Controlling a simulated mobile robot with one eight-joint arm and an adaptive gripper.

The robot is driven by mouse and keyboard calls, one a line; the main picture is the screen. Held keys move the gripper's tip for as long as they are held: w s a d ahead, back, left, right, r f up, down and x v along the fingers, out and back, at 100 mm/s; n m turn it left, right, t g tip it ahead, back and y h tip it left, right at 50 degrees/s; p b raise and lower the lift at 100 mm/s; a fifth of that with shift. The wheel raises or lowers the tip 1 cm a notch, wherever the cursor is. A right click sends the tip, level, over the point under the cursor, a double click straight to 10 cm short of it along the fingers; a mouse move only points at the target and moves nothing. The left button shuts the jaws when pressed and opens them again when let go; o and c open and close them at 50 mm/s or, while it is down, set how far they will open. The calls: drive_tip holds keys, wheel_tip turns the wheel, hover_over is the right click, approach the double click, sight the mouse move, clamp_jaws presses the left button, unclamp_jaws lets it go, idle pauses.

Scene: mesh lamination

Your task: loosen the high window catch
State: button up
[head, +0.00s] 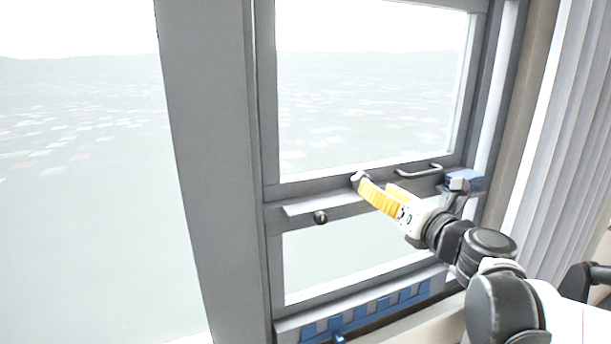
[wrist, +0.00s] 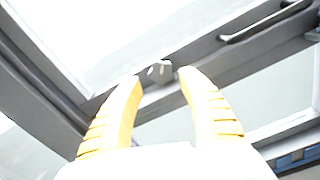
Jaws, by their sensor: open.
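The window catch (wrist: 158,72) is a small pale grey piece on the dark grey middle rail of the window. In the wrist view it shows between and just beyond the tips of my yellow fingers. My gripper (wrist: 159,80) is open, with one finger on each side of the catch in the picture. In the head view my gripper (head: 363,183) reaches up and left to the rail, and its tips overlap the catch's place. I cannot tell whether the fingers touch it.
A bar handle (head: 420,171) sits on the rail to the right, also in the wrist view (wrist: 265,22). A round dark knob (head: 320,217) is lower left of my gripper. Blue pieces (head: 365,309) line the sill below. A pale curtain (head: 560,150) hangs at right.

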drive_tip(key=p+x, duration=0.1)
drive_tip(key=x, duration=0.5)
drive_tip(key=shift+w, duration=0.3)
drive_tip(key=shift+s, duration=0.1)
drive_tip(key=c, duration=0.9)
